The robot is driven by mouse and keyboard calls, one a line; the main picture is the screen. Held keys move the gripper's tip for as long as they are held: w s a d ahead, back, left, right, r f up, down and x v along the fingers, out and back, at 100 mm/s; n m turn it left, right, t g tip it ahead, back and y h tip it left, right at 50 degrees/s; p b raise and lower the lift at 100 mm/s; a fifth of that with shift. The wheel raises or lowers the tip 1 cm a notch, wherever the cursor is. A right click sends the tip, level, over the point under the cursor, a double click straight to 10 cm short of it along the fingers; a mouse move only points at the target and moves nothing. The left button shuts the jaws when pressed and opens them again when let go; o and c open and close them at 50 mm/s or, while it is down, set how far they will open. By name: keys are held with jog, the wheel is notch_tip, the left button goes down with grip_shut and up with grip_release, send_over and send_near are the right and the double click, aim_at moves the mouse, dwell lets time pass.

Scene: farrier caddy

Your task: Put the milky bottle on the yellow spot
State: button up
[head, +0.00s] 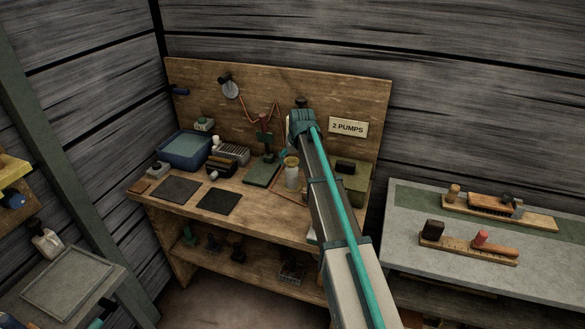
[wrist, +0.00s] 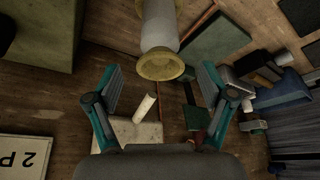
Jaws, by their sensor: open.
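A pale, milky bottle (head: 292,178) with a yellowish-tan top stands on the wooden bench, just left of my forearm in the head view. In the wrist view the pale bottle (wrist: 160,28) comes in from the top edge, its yellowish end toward the middle. My gripper (wrist: 161,82) is open, with one teal finger on each side below that end. The bottle's end appears in line with the gap, and I see no contact. In the head view my arm hides most of the gripper. I cannot make out a yellow spot in either view.
A blue tray (head: 184,150), two dark mats (head: 219,201) and a green plate (head: 262,174) lie left of the bottle. A green box (head: 352,183) is to its right. A "2 PUMPS" sign (head: 348,127) hangs on the backboard.

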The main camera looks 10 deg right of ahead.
jog(key=v, duration=0.4)
jog(key=shift+s+r+b, duration=0.1)
jog(key=shift+r+b, duration=0.15)
jog(key=shift+b, duration=0.05)
